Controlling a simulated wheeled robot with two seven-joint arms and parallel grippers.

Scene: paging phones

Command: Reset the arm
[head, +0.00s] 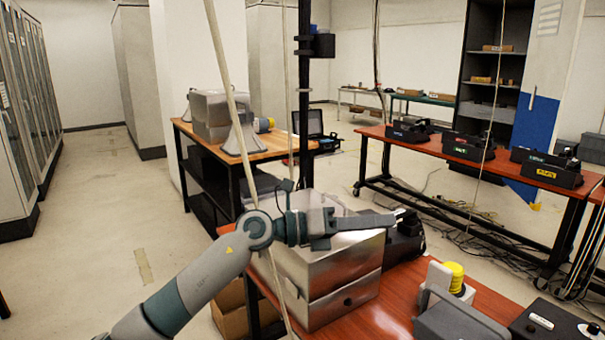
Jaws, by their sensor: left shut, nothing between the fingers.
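My left arm comes in from the lower left, bent at a joint in the middle of the head view. My left gripper (402,213) points right. It is shut and empty, in front of or above the top of a silver metal box (335,265) on a red-topped table (378,322). I cannot tell whether it touches the box. My right gripper is not in view.
A dark device (405,240) and a grey unit with a yellow knob (452,278) stand right of the box. Several black phone units (468,146) sit on another red table (428,146). Cables lie beneath it. The floor (110,215) at left is clear.

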